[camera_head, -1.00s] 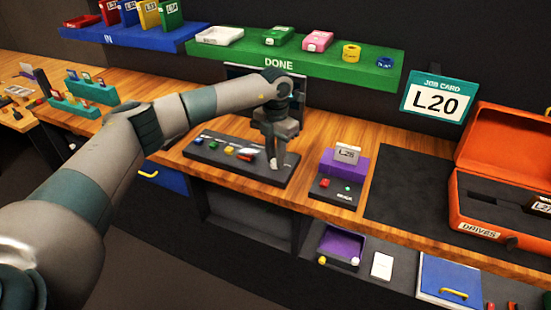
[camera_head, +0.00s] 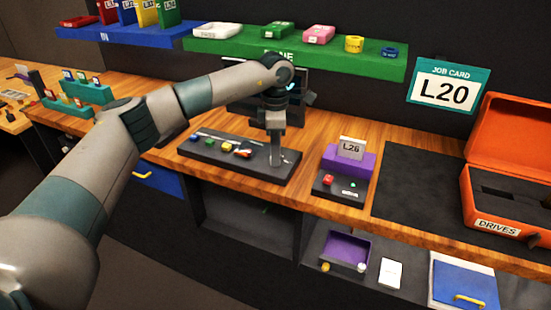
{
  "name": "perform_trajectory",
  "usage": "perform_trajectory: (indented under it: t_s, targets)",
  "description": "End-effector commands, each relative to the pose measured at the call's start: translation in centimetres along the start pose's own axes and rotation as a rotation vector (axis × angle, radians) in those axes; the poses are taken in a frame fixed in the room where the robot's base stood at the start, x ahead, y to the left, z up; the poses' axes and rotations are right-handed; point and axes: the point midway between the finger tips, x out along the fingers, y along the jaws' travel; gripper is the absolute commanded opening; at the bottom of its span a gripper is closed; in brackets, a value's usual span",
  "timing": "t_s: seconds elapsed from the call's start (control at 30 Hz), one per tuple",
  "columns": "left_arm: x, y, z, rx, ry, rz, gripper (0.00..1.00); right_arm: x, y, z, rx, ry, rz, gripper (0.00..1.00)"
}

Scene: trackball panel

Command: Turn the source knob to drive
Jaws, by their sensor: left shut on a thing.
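The dark control panel (camera_head: 228,164) lies on the wooden bench, with a blue, a green and a yellow control and a red-and-white piece along its top. My left gripper (camera_head: 276,162) points down at the panel's right end. Its fingers are shut on the source knob, which they hide almost wholly, so I cannot read its setting. A small light mark shows on the panel just right of the fingers. My right gripper is not in view.
A dark screen stands behind my left wrist. Right of the panel is a purple stand (camera_head: 349,161) with an L26 card. A green shelf (camera_head: 330,64) hangs above. An orange drives case (camera_head: 490,215) and a dark mat (camera_head: 425,200) are at the right.

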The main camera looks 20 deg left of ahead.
Motion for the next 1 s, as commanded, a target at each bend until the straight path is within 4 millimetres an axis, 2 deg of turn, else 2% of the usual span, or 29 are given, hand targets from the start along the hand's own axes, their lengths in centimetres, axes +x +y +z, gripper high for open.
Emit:
perform_trajectory:
  t_s: [0.03,0.3,0.8,0.83,0.9,1.0]
  targets:
    - [0.1,0.1,0.0,0.029,-0.001,0.002,0.0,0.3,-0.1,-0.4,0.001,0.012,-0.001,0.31]
    - [-0.1,0.1,0.0,0.146,-0.002,0.003,0.0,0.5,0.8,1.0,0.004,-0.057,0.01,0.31]
    - [-0.2,0.1,0.0,0.172,-0.002,0.003,0.0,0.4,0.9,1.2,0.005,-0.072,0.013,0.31]
    - [-0.2,0.1,0.0,0.171,-0.002,0.003,0.26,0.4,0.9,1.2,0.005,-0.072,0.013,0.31]
    - [-0.2,0.1,0.0,0.171,-0.002,0.003,0.4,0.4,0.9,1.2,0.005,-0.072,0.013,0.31]
    - [-0.1,0.0,0.0,0.171,-0.001,0.002,0.4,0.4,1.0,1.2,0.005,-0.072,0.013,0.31]
